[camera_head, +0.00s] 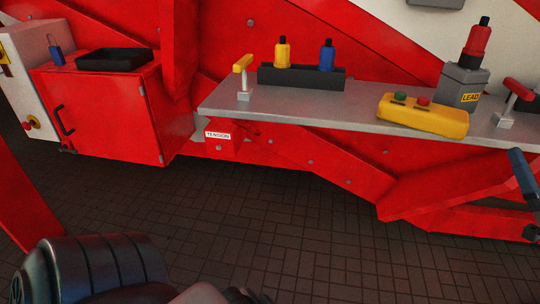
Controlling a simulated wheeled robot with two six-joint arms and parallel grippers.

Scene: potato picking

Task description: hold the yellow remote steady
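The yellow remote (423,115) lies on the grey shelf (300,108) of the red machine, toward the shelf's right half. It has a green button (401,97) and a red button (424,101) on top. Its long side faces me and it lies slightly angled, near the shelf's front edge. Nothing is touching it from above. Neither of my grippers can be made out in the head view.
A grey block labelled LEAD (464,86) with a red-topped plug stands right behind the remote. A red-handled lever (516,92) is to its right. A yellow-handled lever (243,77) and a dark holder (300,77) with yellow and blue plugs are left. A red cabinet (110,115) stands far left.

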